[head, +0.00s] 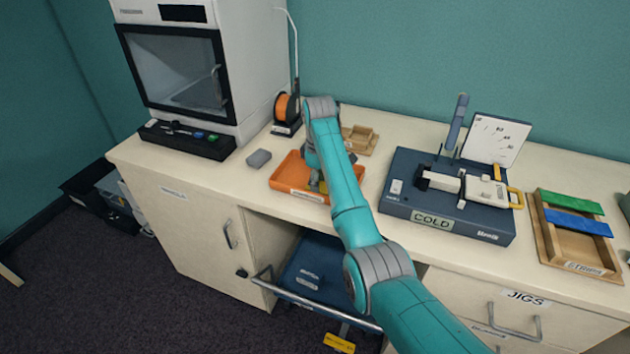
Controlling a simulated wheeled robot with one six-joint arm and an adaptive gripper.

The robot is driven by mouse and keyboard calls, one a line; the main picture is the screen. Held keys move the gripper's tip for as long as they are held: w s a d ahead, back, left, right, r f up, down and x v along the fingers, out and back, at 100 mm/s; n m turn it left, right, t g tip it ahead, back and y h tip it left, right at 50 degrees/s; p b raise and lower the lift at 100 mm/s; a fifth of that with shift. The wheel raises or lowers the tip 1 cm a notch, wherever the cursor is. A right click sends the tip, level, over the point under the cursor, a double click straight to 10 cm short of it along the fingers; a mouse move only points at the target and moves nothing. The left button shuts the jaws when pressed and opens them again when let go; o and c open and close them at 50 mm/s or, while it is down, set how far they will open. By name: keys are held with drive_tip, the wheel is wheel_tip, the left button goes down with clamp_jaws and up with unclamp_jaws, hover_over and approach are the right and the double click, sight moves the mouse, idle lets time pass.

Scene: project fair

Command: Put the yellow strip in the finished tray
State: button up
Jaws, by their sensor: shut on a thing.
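My gripper (317,178) reaches down over the orange tray (286,181) in the middle of the counter, largely hidden behind my own arm. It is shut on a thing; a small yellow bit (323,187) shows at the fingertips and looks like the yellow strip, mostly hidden. I cannot tell whether it touches the tray floor. The orange tray has a white label on its front, too small to read. A green strip (571,199) and a blue strip (578,222) lie across a wooden tray (591,268) at the right.
A grey block (259,158) lies left of the orange tray. A small wooden holder (362,138), an orange spool (286,108) and a white printer-like cabinet (236,60) stand behind.

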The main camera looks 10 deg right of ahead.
drive_tip(key=shift+f, duration=0.2)
drive_tip(key=o, duration=0.9)
drive_tip(key=shift+f, duration=0.15)
drive_tip(key=shift+c, duration=0.2)
